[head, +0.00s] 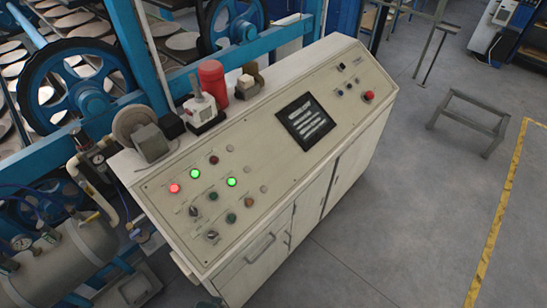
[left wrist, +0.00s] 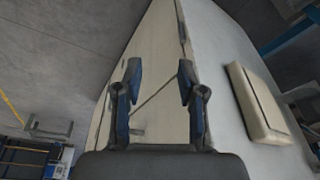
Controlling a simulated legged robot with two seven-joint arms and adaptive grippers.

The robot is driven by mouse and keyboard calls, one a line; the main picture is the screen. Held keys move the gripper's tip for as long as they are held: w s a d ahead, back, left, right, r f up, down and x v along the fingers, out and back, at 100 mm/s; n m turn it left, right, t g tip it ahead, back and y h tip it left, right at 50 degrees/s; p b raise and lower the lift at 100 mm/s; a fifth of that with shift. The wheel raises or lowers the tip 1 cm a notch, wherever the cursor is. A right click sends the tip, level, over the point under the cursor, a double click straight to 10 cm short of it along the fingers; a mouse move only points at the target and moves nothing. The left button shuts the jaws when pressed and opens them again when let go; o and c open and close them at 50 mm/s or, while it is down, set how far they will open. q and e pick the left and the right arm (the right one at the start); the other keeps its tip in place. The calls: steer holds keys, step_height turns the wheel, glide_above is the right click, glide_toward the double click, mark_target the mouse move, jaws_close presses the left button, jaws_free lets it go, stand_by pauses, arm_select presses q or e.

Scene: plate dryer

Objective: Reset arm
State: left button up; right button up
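My left gripper (left wrist: 160,75) shows in the left wrist view with its two blue-and-dark fingers apart and nothing between them. It is in front of the pale cabinet side of the control console, and I cannot tell the exact gap. The console (head: 330,150) stands in the middle of the head view, with a dark screen (head: 305,121), knobs, a red push button (head: 369,96), two lit green lights (head: 195,173) and a lit red light (head: 174,188). My right gripper is in neither view.
A blue-framed plate dryer with a large blue wheel (head: 80,88) stands behind the console at left. A grey tank (head: 75,262) is at lower left. A low metal stand (head: 470,118) is at right. The floor (head: 430,200) right of the console is clear.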

arm_select(q)
steer(key=s+f+g+b, duration=0.1)
steer(key=s+f, duration=0.2)
steer(key=f, duration=0.6)
steer(key=s+f+b, duration=0.1)
steer(key=s+f, duration=0.3)
steer(key=f, duration=0.4)
steer(key=s+a+f, duration=0.3)
steer(key=s+f, duration=0.8)
steer(key=s, duration=0.2)
steer(key=shift+s+a+f+g+b, duration=0.2)
steer(key=shift+s+f+g+b, duration=0.1)
steer(key=shift+g+b, duration=0.15)
steer(key=shift+s, duration=0.15)
